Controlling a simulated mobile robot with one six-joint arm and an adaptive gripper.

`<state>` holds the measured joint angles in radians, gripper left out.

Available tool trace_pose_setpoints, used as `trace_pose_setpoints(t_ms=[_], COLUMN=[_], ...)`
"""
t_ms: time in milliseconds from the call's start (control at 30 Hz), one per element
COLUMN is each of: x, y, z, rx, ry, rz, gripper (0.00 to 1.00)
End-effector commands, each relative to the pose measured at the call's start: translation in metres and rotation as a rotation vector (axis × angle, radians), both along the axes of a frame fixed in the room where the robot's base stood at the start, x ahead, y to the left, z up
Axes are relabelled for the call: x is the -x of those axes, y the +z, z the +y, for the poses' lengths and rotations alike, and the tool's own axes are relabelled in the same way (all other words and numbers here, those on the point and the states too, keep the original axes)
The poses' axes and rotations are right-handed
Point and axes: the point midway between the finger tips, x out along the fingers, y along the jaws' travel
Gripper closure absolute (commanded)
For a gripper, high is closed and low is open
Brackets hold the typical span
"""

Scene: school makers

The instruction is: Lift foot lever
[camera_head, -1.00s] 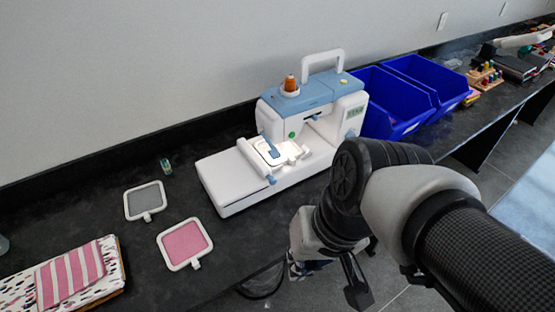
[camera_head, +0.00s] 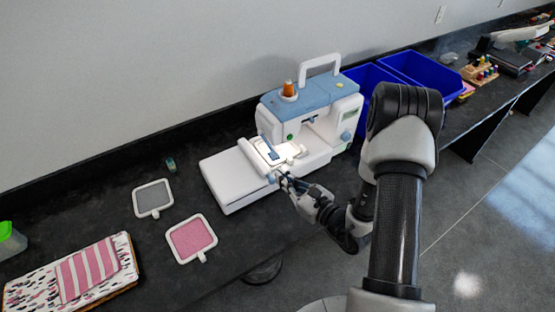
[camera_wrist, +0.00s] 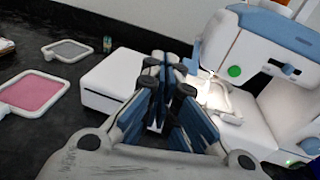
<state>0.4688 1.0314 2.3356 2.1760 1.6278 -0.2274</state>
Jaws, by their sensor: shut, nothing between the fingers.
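A white and blue sewing machine (camera_head: 312,125) stands on the dark counter, and it also shows in the wrist view (camera_wrist: 270,60). A small blue lever-like part (camera_head: 271,150) sits at its left end, above the lit bed; a blue part also shows in the wrist view (camera_wrist: 191,66), just right of my fingertips. I cannot tell for sure which blue part is the foot lever. My gripper (camera_head: 284,181) is at the front edge of the machine's bed, by its left end. In the wrist view my gripper (camera_wrist: 169,68) is shut and empty. Whether it touches the machine is unclear.
A grey hoop (camera_head: 153,198) and a pink hoop (camera_head: 190,238) lie left of the machine, near a small spool (camera_head: 170,164). Blue bins (camera_head: 425,82) stand to the right. Folded fabric (camera_head: 75,275) lies at front left. Bare counter lies in front of the machine.

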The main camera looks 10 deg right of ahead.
Motion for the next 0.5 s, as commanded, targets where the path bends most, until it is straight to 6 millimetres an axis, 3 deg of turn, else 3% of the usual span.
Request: trace_pose_setpoints(t_ms=[100, 200, 500], x=[0.003, 0.004, 0.005], y=[-0.029, -0.040, -0.043], z=[-0.027, -0.039, -0.041], rx=[-0.016, -0.018, -0.016], ry=[-0.126, -0.178, -0.190], rz=[0.048, 0.064, 0.067], gripper=[1.00, 1.00, 1.00])
